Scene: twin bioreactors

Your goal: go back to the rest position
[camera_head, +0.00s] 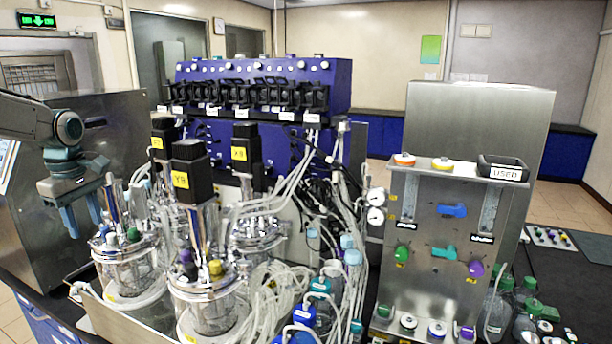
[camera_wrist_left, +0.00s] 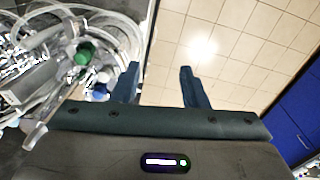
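My left gripper (camera_head: 82,217) comes in from the left in the head view, with its fingers pointing down. It is beside the leftmost glass vessel (camera_head: 131,269) and looks apart from it. In the left wrist view its two fingers (camera_wrist_left: 163,88) stand apart with nothing between them, and tiled floor shows beyond. My right gripper is in neither view.
Several glass vessels with black motors (camera_head: 191,170) stand in a metal tray (camera_head: 128,322). Behind them is a blue pump unit (camera_head: 264,80). A steel panel (camera_head: 440,210) with coloured valves stands at right. Loose tubing (camera_head: 262,293) crowds the middle. Bottles stand at far right.

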